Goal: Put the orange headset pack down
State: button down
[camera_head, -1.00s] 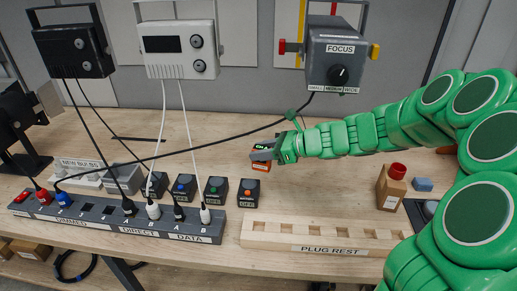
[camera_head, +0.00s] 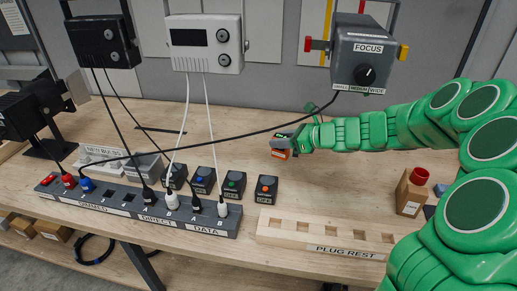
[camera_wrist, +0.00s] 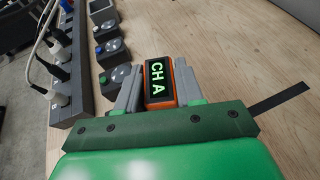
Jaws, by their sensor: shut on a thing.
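The orange headset pack (camera_head: 281,153) is a small box with an orange body and a dark top panel. In the wrist view the pack (camera_wrist: 158,82) shows "CH A" in green letters on its dark face. My gripper (camera_head: 284,144) is shut on it, with a grey finger on each side. In the wrist view my gripper (camera_wrist: 157,90) holds the pack between its jaws.
Several small dark boxes, one with an orange button (camera_head: 266,189), stand behind the power strip (camera_head: 130,206). A wooden plug rest (camera_head: 325,236) lies at the front. A black cable crosses behind to the focus box (camera_head: 364,58). A wooden block with a red top (camera_head: 412,192) stands right.

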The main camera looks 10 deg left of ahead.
jog(key=shift+m+t, duration=0.6)
jog(key=w+a+f, duration=0.2)
jog(key=w+a, duration=0.1)
jog(key=w, duration=0.2)
jog(key=w+a+f, duration=0.2)
jog(key=w+a, duration=0.2)
jog(key=w, duration=0.1)
jog(key=w+a+f, duration=0.2)
jog(key=w+a, duration=0.1)
jog(key=w, duration=0.2)
jog(key=shift+w+a+f, duration=0.15)
jog(key=shift+w+f, duration=0.05)
jog(key=shift+f, duration=1.55)
jog(key=shift+f, duration=0.1)
jog(key=c, duration=0.7)
grip_release()
